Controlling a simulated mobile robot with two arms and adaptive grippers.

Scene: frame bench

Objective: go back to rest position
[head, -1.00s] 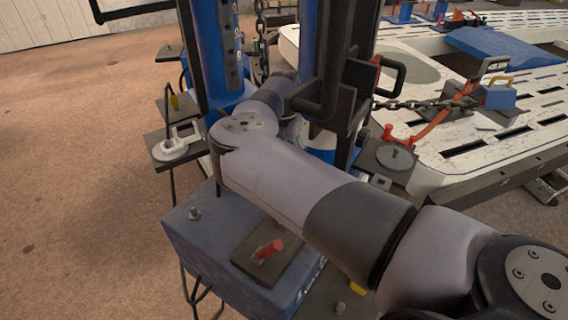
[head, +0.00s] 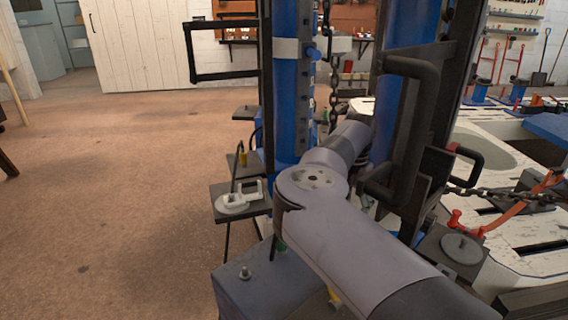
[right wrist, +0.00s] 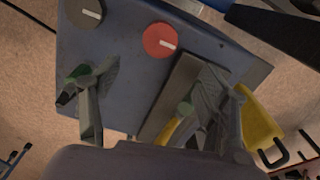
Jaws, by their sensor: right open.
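My right arm (head: 340,240) comes in from the lower right of the head view and reaches past the blue columns. Its gripper is hidden there. In the right wrist view my right gripper (right wrist: 142,95) is open, with its two fingers wide apart and nothing between them. It is over a blue-grey box (right wrist: 110,40) with a red knob (right wrist: 160,41) and a dark grey knob (right wrist: 86,12). A dark plate (right wrist: 176,90) and a yellow part (right wrist: 262,122) show beside the right finger. My left gripper is not in view.
Blue columns (head: 284,90) with black bars and a hanging chain stand close around the arm. A white slotted bench (head: 540,230) is at the right. A small shelf (head: 256,204) juts out at the left. The brown floor (head: 110,200) at the left is clear.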

